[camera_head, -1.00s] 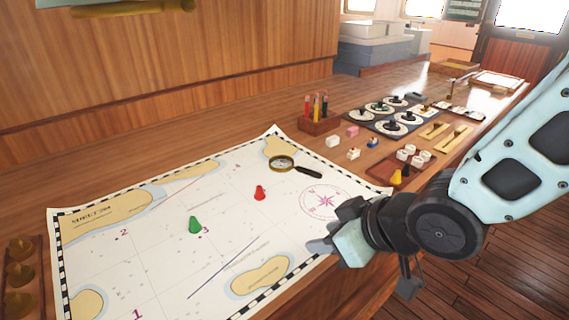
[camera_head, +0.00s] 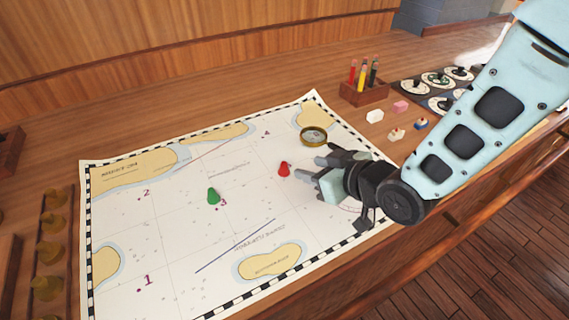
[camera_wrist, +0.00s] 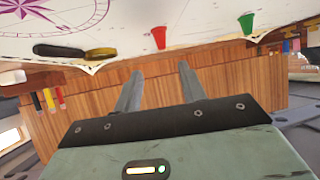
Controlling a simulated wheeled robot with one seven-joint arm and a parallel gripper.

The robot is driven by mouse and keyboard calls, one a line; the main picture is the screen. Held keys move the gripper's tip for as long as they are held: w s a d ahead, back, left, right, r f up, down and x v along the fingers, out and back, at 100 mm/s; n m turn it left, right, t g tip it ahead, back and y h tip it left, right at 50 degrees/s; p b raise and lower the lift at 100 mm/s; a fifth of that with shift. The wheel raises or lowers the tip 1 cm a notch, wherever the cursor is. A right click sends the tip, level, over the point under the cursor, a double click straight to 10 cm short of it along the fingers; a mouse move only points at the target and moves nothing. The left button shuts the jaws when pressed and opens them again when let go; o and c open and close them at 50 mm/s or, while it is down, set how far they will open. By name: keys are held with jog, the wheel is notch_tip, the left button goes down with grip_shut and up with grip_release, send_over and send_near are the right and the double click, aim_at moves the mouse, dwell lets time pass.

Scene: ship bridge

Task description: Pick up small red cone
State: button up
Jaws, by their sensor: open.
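The small red cone (camera_head: 284,169) stands on the sea chart in the head view, left of my gripper (camera_head: 318,166). The red cone also shows in the wrist view (camera_wrist: 158,37), upside down, just beyond the fingertips. My gripper is open and empty, with its two fingers spread apart (camera_wrist: 160,70). The fingertips point toward the cone and are apart from it. A green cone (camera_head: 213,196) stands on the chart, left of the red one, and shows right of it in the wrist view (camera_wrist: 246,24).
The chart (camera_head: 180,230) covers the front left of the wooden table. A brass magnifying glass (camera_head: 313,136) lies behind my gripper, its handle hidden there. A pencil box (camera_head: 364,93) and small blocks (camera_head: 374,116) stand farther back. Brass pieces (camera_head: 50,250) line the left edge.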

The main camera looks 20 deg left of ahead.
aim_at(285, 163)
jog(key=x, duration=0.2)
jog(key=shift+w+a+f+p, duration=0.15)
jog(key=shift+a+p, duration=0.15)
jog(key=shift+a, duration=0.05)
jog(key=shift+p+x, duration=1.3)
jog(key=shift+x, duration=1.4)
jog(key=shift+a, duration=0.1)
grip_shut()
